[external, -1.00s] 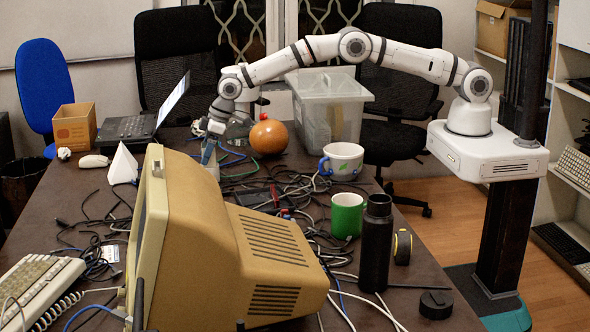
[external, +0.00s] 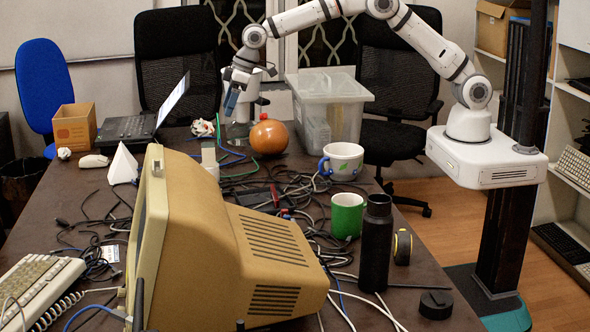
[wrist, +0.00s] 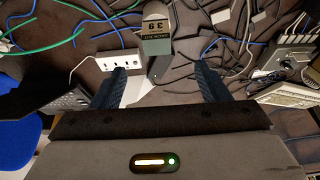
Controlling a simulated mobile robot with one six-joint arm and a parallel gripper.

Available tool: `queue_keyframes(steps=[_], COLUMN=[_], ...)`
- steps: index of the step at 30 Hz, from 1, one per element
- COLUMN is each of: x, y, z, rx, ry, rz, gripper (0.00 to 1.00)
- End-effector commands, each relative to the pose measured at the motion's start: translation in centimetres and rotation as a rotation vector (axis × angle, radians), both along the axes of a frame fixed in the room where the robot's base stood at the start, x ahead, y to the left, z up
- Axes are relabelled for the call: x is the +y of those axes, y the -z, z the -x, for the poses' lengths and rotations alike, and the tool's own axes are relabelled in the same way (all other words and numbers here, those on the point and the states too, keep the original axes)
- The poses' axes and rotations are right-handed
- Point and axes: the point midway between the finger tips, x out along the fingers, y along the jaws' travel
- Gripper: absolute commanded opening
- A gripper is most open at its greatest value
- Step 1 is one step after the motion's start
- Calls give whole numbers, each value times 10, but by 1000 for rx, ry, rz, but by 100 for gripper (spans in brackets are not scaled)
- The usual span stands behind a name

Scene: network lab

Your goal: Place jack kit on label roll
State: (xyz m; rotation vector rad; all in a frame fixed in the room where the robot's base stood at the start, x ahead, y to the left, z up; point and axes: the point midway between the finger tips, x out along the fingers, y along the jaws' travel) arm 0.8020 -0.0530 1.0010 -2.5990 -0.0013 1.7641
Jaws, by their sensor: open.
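A black and yellow roll (external: 402,247), possibly the label roll, stands on edge by the black bottle at the right.
An orange pumpkin-like ball (external: 268,137) and a clear bin (external: 330,105) are right of the gripper. The laptop (external: 128,127) is left. A white power strip (wrist: 105,62) lies below. Tangled cables, mugs and a large beige monitor (external: 190,240) crowd the table.

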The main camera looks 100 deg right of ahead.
Motion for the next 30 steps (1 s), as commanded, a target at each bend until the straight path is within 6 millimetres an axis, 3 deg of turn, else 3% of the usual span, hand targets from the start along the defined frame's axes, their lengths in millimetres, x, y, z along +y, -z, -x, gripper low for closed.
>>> queue_keyframes(steps=[1,6,11,15,20,24,30], x=[4,16,27,35,42,47,50], y=[-22,-73,-108,-126,-132,-124,-102], z=[17,86,161,232,316,390,468], rx=[-1,20,40,57,75,93,113], ry=[-1,0,-1,-1,0,0,1], rz=[0,-1,-1,-2,-1,0,3], gripper=[69,69,69,69,69,69,69])
